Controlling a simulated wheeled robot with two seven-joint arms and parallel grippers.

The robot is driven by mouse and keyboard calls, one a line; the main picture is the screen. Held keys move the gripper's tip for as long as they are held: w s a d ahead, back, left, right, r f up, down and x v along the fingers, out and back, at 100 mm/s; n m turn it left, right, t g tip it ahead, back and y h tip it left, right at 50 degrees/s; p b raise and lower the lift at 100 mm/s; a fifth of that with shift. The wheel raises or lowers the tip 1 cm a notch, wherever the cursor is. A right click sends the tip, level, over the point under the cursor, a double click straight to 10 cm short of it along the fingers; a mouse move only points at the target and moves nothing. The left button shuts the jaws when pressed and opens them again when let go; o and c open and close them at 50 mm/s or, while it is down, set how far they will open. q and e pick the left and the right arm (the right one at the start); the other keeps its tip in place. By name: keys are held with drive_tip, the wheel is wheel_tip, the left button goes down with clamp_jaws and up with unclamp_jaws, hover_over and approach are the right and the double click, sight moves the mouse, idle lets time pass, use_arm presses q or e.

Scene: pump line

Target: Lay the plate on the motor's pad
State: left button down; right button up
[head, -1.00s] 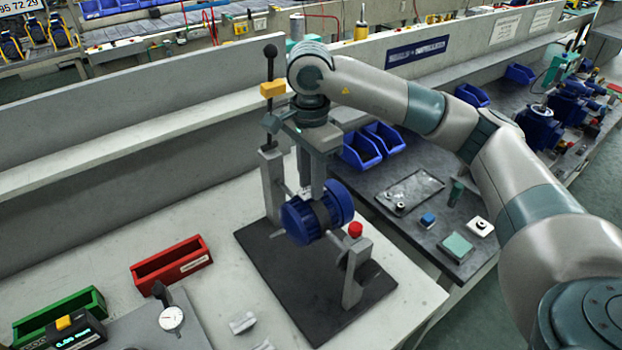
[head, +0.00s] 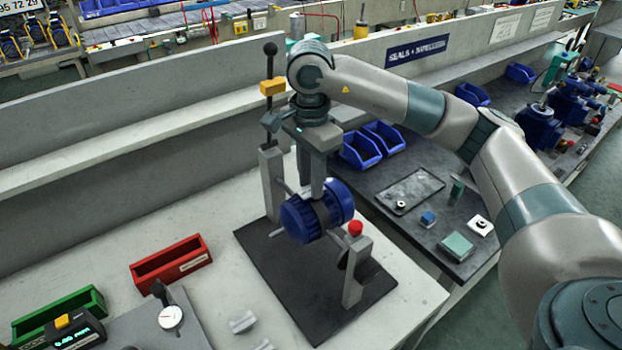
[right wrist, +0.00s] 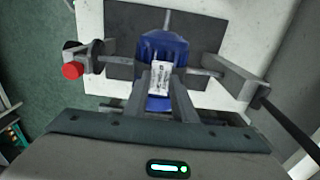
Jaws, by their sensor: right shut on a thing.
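The blue motor (head: 304,218) sits in a grey fixture on a black base plate (head: 287,270). It also shows in the right wrist view (right wrist: 164,47). My right gripper (head: 315,190) points down over the top of the motor. In the right wrist view, my right gripper (right wrist: 161,88) is shut on a small pale plate (right wrist: 160,78) with dark print. The plate is between the fingertips, over the motor's body. I cannot tell whether the plate touches the pad, which the gripper and plate hide. My left gripper is not in view.
A red bin (head: 172,263) and green bin (head: 58,315) stand left.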

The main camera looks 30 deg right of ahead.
drive_tip(key=shift+f+b, duration=0.3)
drive_tip(key=shift+b, duration=0.15)
idle(0.4)
drive_tip(key=o, duration=1.1)
drive_tip(key=shift+r, duration=0.15)
drive_tip(key=shift+r+p, duration=0.95)
drive_tip(key=shift+r, duration=1.45)
